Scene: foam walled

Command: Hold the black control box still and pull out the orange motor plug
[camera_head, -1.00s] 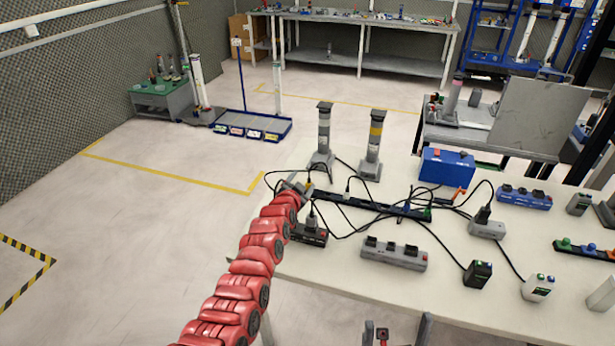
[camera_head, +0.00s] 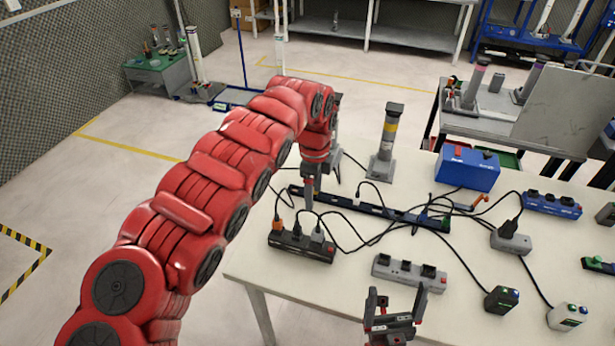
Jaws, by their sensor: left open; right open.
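The black control box (camera_head: 302,243) lies near the left front edge of the white table. Several plugs stand in its top. The orange plug (camera_head: 278,226) is at its left end, with a dark cable. My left gripper (camera_head: 310,200) points down just above and behind the box in the picture, seen edge-on; it appears apart from the box and holds nothing I can see. My red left arm hides the table's far left corner.
A long dark power strip (camera_head: 375,208) and loose black cables lie behind the box. A grey socket strip (camera_head: 409,271) is to its right. A grey post with a yellow band (camera_head: 387,140), a blue box (camera_head: 467,166) and several adapters stand further off.

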